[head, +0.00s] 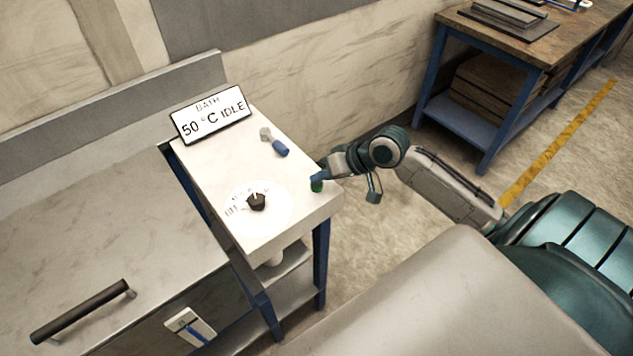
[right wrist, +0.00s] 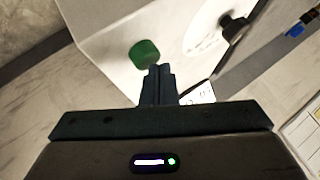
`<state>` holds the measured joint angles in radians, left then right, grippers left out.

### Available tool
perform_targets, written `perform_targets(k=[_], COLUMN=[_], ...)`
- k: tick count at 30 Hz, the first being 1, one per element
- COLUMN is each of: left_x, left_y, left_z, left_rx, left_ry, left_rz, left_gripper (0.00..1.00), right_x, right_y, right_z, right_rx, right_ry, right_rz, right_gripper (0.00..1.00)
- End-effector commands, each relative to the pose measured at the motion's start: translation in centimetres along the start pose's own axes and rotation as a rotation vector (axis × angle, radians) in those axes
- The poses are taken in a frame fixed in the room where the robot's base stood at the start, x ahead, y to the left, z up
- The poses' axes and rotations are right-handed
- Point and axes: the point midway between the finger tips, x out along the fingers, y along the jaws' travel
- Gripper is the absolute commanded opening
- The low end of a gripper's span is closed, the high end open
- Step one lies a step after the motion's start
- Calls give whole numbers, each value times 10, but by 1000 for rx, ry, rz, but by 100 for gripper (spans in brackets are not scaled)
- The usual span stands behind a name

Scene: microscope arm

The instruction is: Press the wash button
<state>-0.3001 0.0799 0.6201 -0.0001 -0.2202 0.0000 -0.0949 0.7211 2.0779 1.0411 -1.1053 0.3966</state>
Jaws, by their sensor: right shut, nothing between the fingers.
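The green button (head: 316,186) is on the right edge of the white panel top (head: 215,160). It also shows in the right wrist view (right wrist: 145,53), just ahead and slightly left of the fingertips. My right gripper (head: 318,179) is shut and empty, with its fingertips right by the green button. In the right wrist view the shut fingers (right wrist: 160,70) point toward it. I cannot tell whether they touch it. The sign (head: 212,113) at the back of the panel reads "BATH 50 °C IDLE". My left gripper is not in view.
A black dial knob (head: 257,201) sits on a white disc left of the button. A blue-and-grey piece (head: 280,147) lies farther back. A steel lid with a dark handle (head: 80,312) is at left. A workbench (head: 500,38) stands at the back right.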

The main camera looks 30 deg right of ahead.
Motion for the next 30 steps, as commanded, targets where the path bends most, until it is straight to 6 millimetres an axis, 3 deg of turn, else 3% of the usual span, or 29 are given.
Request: perform_targets(k=[23, 30], left_x=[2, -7], left_y=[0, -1], left_z=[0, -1], left_rx=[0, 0], left_ry=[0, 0], left_rz=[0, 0], left_gripper=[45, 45], right_x=[4, -1], right_y=[3, -1], right_z=[4, -1], right_rx=[1, 1], right_ry=[-1, -1], right_rz=[0, 0], right_gripper=[0, 0])
